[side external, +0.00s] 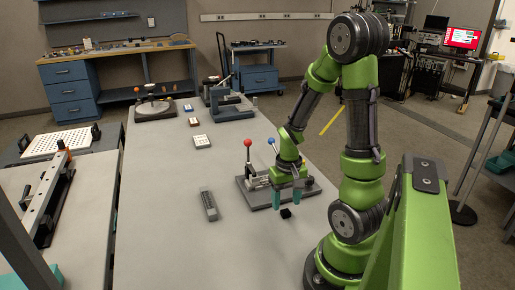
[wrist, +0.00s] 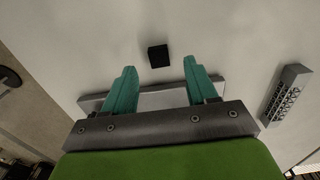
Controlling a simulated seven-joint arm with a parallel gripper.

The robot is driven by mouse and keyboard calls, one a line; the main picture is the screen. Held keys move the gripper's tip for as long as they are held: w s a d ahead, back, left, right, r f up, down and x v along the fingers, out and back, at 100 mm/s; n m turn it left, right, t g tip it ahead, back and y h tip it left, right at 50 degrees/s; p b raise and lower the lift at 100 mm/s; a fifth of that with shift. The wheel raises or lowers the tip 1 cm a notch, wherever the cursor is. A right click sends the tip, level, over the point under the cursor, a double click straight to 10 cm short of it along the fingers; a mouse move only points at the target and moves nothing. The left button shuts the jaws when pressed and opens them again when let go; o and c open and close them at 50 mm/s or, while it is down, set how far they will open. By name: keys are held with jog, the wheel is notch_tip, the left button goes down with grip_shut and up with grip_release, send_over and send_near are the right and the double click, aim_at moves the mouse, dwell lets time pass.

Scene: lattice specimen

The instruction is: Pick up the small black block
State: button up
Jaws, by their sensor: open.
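The small black block (side external: 286,213) lies on the grey table, just in front of the grey base plate. It also shows in the wrist view (wrist: 158,56), beyond and between the two fingertips, with bare table around it. My gripper (side external: 287,200) has teal fingers and is above the table close to the block. In the wrist view my gripper (wrist: 160,68) is open with its fingers spread wide and nothing between them. The gripper does not touch the block, as far as I can tell.
A fixture (side external: 256,198) with red and blue knobbed levers stands right behind my gripper. A grey lattice specimen (side external: 209,206) lies to the left; it also shows in the wrist view (wrist: 285,95). The table front is mostly clear. Several small items and fixtures stand farther back.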

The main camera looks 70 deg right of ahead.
aim_at(286, 211)
notch_tip(286, 211, down, 3)
jog(key=shift+f, duration=0.2)
grip_shut()
dwell(0.3)
jog(key=shift+r, duration=0.15)
